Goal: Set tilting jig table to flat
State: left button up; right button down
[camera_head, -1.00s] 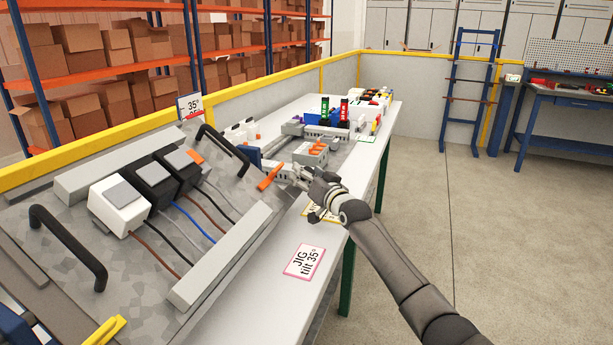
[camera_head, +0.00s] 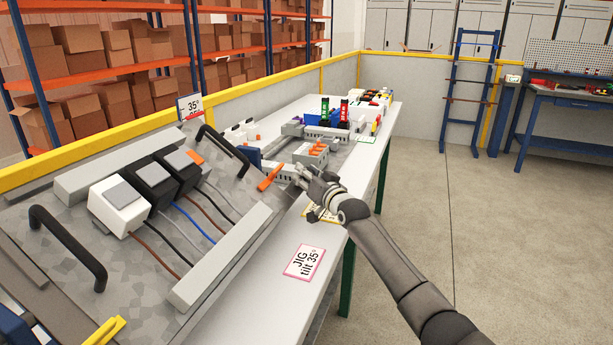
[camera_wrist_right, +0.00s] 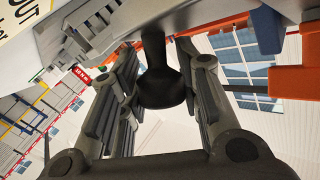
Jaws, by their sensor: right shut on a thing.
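The tilting jig table (camera_head: 235,205) is a grey mottled plate that slopes, with two black handles and grey rails. An angle sign (camera_head: 190,106) at its far edge reads 35°. An orange lever (camera_head: 270,177) sticks out at its right edge and shows at the right of the wrist view (camera_wrist_right: 300,80). My right gripper (camera_head: 304,178) is beside the lever, at the table's right side. In the wrist view its fingers are shut around a black knob (camera_wrist_right: 163,85) below the jig. The knob is hidden in the head view. My left gripper is out of view.
The jig carries a white block (camera_head: 120,205) and black blocks with wires. A card (camera_head: 304,262) reading "JIG tilt 35°" lies on the white bench (camera_head: 270,290). Farther along stand fixtures and small parts. The floor at the right is clear.

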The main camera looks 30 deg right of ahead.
jog(key=shift+d+r+p, duration=0.1)
jog(key=shift+r+p, duration=0.25)
jog(key=shift+p, duration=0.25)
notch_tip(320, 180, up, 8)
jog(key=n+g+p, duration=0.1)
jog(key=g+p, duration=0.1)
jog(key=p, duration=0.5)
jog(key=n+g+p, duration=0.2)
jog(key=p, duration=0.5)
jog(key=shift+s+d+f+h, duration=0.1)
jog(key=shift+s+f+h, duration=0.05)
jog(key=shift+h, duration=0.25)
jog(key=shift+r+p, duration=0.35)
jog(key=shift+p, duration=0.35)
jog(key=shift+w+a+r+p, duration=0.1)
jog(key=shift+w+r+p, duration=0.05)
jog(key=shift+r+p, duration=0.2)
jog(key=shift+w+a+r+p, duration=0.1)
jog(key=shift+w+r+p, duration=0.1)
jog(key=shift+r, duration=0.25)
jog(key=c, duration=1.1)
grip_release()
jog(key=shift+o, duration=0.5)
jog(key=shift+s+f, duration=0.1)
jog(key=shift+f, duration=0.1)
